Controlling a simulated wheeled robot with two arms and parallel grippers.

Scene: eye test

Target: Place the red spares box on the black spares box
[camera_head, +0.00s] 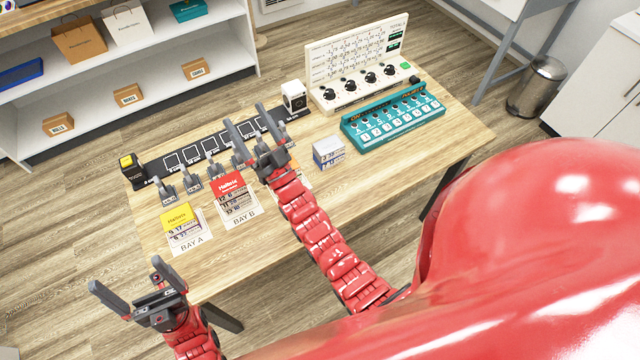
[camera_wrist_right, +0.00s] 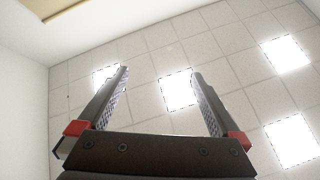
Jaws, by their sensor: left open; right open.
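A red-topped box (camera_head: 229,184) with a white label stands in the bay marked B on the table; several dark-and-white number strips show on its front. I cannot make out a black spares box for certain. Another bay right of B is largely hidden behind my right arm. My right gripper (camera_head: 245,114) is open and empty above the table, right of and beyond the red-topped box. In the right wrist view it also shows open (camera_wrist_right: 160,72), pointing at the ceiling. My left gripper (camera_head: 124,273) is open and empty near the table's front left edge, clear of the boxes.
A yellow-topped box (camera_head: 178,219) stands in bay A. A blue-and-white box (camera_head: 328,151), a teal key panel (camera_head: 392,120) and a cream dial panel (camera_head: 362,82) stand to the right. A black strip with white squares (camera_head: 205,147) and several small grey levers line the back.

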